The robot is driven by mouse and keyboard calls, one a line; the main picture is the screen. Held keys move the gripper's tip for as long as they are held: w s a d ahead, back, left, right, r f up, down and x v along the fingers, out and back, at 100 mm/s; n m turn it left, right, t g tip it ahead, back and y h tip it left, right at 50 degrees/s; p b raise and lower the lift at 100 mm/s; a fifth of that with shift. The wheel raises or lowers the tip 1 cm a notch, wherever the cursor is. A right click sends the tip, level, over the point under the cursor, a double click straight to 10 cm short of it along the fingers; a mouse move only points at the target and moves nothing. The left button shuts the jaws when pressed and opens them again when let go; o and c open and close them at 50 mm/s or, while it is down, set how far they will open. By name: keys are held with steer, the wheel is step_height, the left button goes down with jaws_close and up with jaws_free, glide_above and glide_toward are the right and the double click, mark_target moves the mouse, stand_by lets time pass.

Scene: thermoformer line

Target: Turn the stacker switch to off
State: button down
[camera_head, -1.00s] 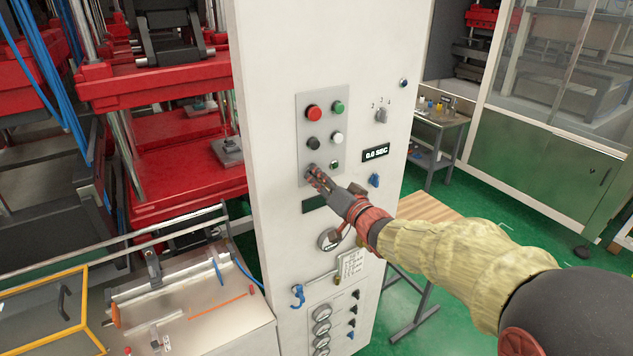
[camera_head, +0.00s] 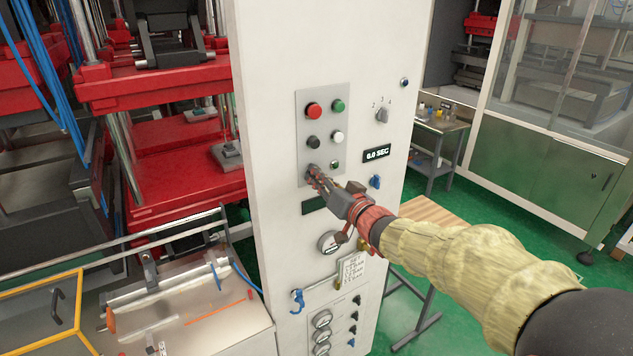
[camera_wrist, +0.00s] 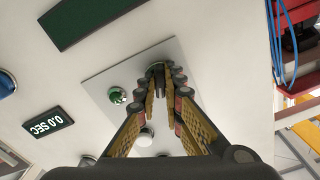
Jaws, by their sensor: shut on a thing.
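The stacker switch (camera_wrist: 157,69) appears to be the dark knob at the lower left corner of the grey button plate (camera_head: 325,108). My gripper (camera_head: 313,172) is at that corner of the plate, its fingers reaching the panel face. In the wrist view my gripper (camera_wrist: 162,78) has its fingertips closed around the knob, which shows only partly between them. The knob's pointer and any label are hidden, so I cannot tell its setting.
The plate also carries a red button (camera_head: 314,110), a green button (camera_head: 338,105), a black one (camera_head: 314,142) and a white one (camera_head: 337,137). A small green switch (camera_head: 335,164) sits close right of my fingers. A display (camera_head: 376,153) and blue knob (camera_head: 375,182) are farther right.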

steer(key=shift+f+n+b, duration=0.25)
steer(key=shift+n+b, duration=1.25)
steer(key=shift+n, duration=0.1)
steer(key=shift+r, duration=0.1)
steer(key=shift+n+b, duration=0.3)
steer(key=shift+b, duration=0.1)
steer(key=c, duration=2)
jaws_free()
steer(key=shift+r, duration=0.1)
steer(key=shift+o, duration=0.8)
steer(key=shift+s+d, duration=0.1)
